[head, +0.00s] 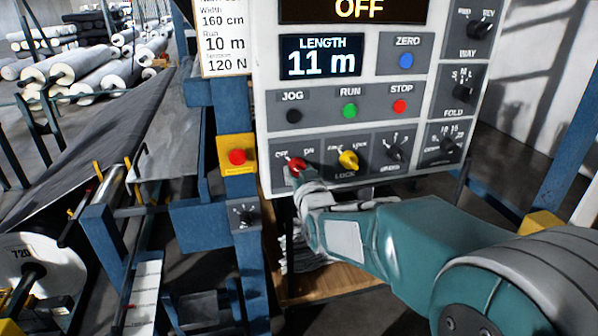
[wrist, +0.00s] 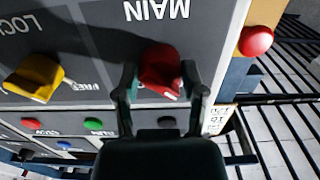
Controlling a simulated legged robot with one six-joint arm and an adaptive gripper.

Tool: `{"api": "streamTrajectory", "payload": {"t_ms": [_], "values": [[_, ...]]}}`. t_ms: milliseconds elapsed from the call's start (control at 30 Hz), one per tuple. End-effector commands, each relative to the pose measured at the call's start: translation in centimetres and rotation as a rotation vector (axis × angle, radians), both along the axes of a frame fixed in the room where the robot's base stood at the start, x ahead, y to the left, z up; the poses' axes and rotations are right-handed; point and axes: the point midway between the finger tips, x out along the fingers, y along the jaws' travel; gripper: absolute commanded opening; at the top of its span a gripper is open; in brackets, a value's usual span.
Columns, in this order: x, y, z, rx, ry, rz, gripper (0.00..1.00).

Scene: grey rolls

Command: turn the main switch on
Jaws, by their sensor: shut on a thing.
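The main switch is a red rotary knob (head: 296,163) at the lower left of the control panel (head: 315,186), marked OFF on its left and ON on its right. In the wrist view the red knob (wrist: 161,70) sits beside the upside-down word MAIN. My gripper (head: 300,180) reaches it from below right in the head view. In the wrist view my gripper (wrist: 160,88) has a finger on each side of the knob and is shut on it. The fingers hide part of the knob's edges. The large display (head: 358,8) at the top of the panel reads OFF.
A yellow lock knob (head: 348,160) is just right of the red knob. JOG, RUN and STOP buttons (head: 349,110) sit above. A red emergency button on a yellow box (head: 237,157) is close on the left. Below it is a small dial (head: 243,214) on a blue post.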

Motion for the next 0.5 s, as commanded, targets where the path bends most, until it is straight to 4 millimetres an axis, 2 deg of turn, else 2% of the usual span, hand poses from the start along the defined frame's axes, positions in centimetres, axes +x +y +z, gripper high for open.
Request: {"api": "streamTrajectory", "payload": {"t_ms": [267,500], "values": [[0.04,0.05,0.1,0.071,0.017,0.001,0.06],[0.04,0.04,0.12,0.237,0.065,0.001,0.06]]}}
